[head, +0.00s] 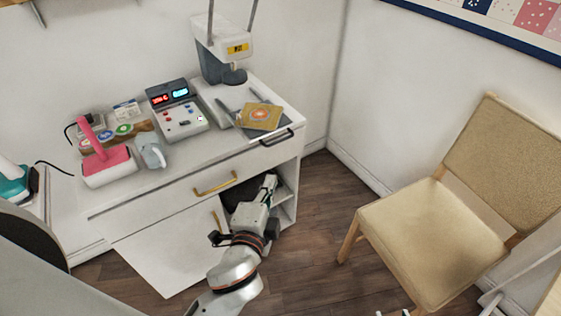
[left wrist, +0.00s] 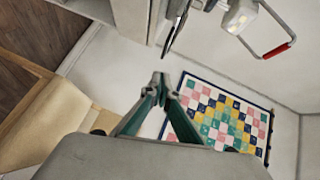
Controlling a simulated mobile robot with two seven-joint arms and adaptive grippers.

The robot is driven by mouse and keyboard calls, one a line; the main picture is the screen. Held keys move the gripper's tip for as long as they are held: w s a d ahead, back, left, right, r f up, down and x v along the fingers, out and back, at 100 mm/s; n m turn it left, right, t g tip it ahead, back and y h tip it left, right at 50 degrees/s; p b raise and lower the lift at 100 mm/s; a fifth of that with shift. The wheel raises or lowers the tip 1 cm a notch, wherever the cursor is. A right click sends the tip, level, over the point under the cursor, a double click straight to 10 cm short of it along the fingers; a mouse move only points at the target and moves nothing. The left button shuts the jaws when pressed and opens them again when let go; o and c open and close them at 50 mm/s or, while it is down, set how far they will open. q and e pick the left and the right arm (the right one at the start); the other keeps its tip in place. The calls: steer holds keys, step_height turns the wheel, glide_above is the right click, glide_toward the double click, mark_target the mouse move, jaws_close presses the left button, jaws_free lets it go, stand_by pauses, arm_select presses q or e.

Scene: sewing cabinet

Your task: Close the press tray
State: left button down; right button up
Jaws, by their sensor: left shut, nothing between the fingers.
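The press tray (head: 234,110) is pulled out from under the press (head: 222,50) on the right of the cabinet top. It bears a dark plate with a yellow and orange patch (head: 262,115), and its dark handle (head: 277,138) hangs at the cabinet's front edge. My left gripper (head: 270,181) is shut and empty, below and in front of the handle, by the open shelf compartment. In the left wrist view its shut fingertips (left wrist: 162,82) point at open space. The dark handle (left wrist: 178,25) shows above them, apart.
The cabinet (head: 160,203) has a shut drawer and a door swung open, beside my left arm. A chair (head: 430,225) stands right; floor between is clear.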

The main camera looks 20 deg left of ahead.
arm_select(q)
steer(key=w+a+f+p, duration=0.1)
steer(key=w+a, duration=0.3)
steer(key=w, duration=0.8)
steer(key=shift+w+f, duration=0.2)
steer(key=shift+f, duration=0.1)
